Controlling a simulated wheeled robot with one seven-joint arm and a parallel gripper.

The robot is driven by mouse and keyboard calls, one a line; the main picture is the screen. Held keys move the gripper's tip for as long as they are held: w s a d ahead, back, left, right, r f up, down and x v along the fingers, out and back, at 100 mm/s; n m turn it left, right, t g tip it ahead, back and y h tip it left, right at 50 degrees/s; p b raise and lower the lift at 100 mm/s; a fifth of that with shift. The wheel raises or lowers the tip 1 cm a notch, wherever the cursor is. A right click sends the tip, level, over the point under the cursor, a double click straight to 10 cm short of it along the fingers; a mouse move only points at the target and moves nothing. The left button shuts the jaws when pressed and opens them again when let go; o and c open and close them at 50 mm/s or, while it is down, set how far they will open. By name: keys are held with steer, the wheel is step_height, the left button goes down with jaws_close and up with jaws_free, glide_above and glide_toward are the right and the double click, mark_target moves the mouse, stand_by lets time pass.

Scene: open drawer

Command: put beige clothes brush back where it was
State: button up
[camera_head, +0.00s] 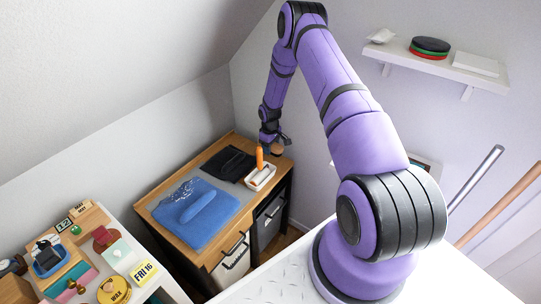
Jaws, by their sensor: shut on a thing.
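My gripper (275,146) is above the far right corner of the wooden cabinet (208,250), small in the view. It is shut on a small tan-brown thing, which looks like the beige clothes brush (278,150). Most of the brush is hidden by the fingers and its shape is hard to make out. The brush appears to be above the cabinet top, just behind a white open tray (251,184). The exact gap cannot be told.
An orange upright thing (259,157) stands by the tray. A black folded cloth (230,163) and a blue cloth (205,232) with a blue rounded thing (197,207) lie on the cabinet. A cluttered table (165,278) stands at the left. A wall shelf (440,65) hangs upper right.

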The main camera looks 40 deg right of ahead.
mark_target(270, 159)
steer(key=shift+f, duration=2.25)
steer(key=shift+f, duration=0.15)
steer(key=o, duration=1)
